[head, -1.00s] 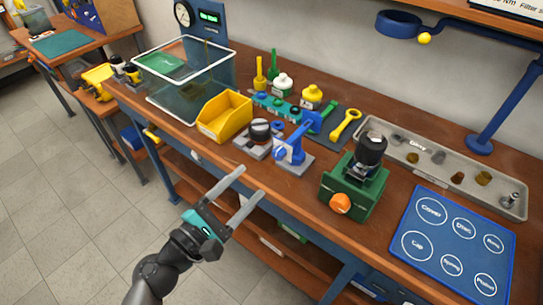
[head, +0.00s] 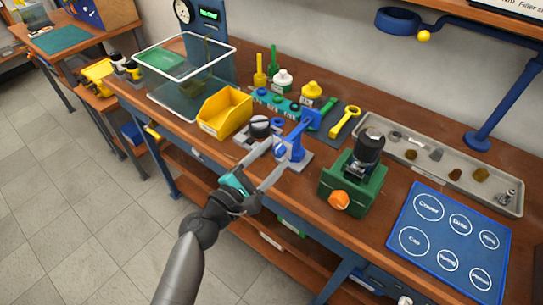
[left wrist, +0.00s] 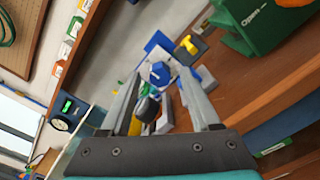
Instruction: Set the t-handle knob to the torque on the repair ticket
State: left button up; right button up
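My left gripper (head: 280,154) is open and empty. Its fingers point at the blue lever device (head: 297,131) on its grey base, with the tips in front of it. In the left wrist view the blue device (left wrist: 160,72) shows between the fingertips. I cannot tell which part is the t-handle knob. A white printed sheet (head: 510,7) at the top right edge is cut off; it may be the ticket, but I cannot read its value. My right gripper is not in view.
A green vise (head: 352,185) with an orange knob holds a black-domed part right of the gripper. A yellow bin (head: 224,112) and clear tub (head: 178,97) stand left. A grey tray (head: 455,165) and blue labelled mat (head: 445,235) lie right.

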pick_arm(q)
grip_shut()
dwell(0.6)
jog(key=m+b, duration=0.2)
jog(key=m, duration=0.1)
jog(key=shift+f+m, duration=0.15)
jog(key=shift+m, duration=0.15)
jog(key=m+b, duration=0.2)
jog(key=m, duration=0.1)
jog(key=shift+m, duration=0.4)
jog(key=m, duration=0.2)
jog(key=shift+m+b, duration=0.3)
jog(key=m, duration=0.2)
jog(key=shift+m, duration=0.4)
jog(key=m, duration=0.5)
jog(key=shift+p, duration=0.4)
